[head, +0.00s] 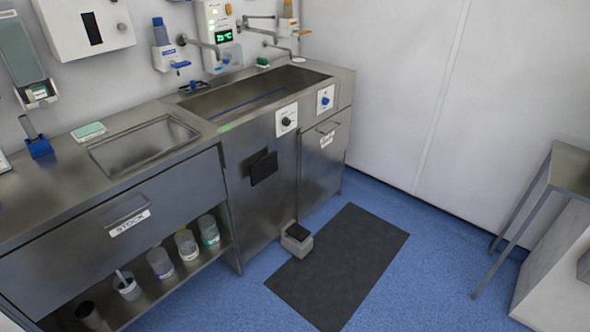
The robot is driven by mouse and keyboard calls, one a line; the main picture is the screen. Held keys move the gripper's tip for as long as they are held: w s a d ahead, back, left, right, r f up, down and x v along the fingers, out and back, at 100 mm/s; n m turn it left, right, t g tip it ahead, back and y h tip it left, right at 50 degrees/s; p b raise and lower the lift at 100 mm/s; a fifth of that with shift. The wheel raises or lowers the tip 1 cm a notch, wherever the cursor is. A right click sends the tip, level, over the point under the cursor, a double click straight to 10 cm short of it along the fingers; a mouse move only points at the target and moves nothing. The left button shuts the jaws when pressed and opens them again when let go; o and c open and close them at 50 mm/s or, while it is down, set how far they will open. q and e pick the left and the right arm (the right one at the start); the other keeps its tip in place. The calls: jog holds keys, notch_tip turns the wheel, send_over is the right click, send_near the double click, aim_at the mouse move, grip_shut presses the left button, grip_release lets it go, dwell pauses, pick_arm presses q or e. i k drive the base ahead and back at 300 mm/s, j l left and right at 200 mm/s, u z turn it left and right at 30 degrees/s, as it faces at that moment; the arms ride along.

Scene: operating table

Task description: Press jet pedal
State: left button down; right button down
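A small grey box with a black top (297,238), which looks like a foot pedal, stands on the blue floor at the base of the steel sink cabinet. No label is readable on either, so I cannot tell for certain which is the jet pedal. Neither of my grippers is in view.
The steel sink (240,96) and counter run along the left wall. An open lower shelf (150,302) holds several jars. A steel table (570,168) stands at the right. The floor around the mat is clear.

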aim_at(297, 231)
jog(key=i+l, duration=0.2)
jog(key=i, duration=0.35)
jog(key=i+l, duration=0.15)
jog(key=i, duration=0.4)
jog(key=i+l, duration=0.2)
jog(key=i, duration=0.4)
jog(key=i+l+z, duration=0.1)
jog(key=i, duration=0.45)
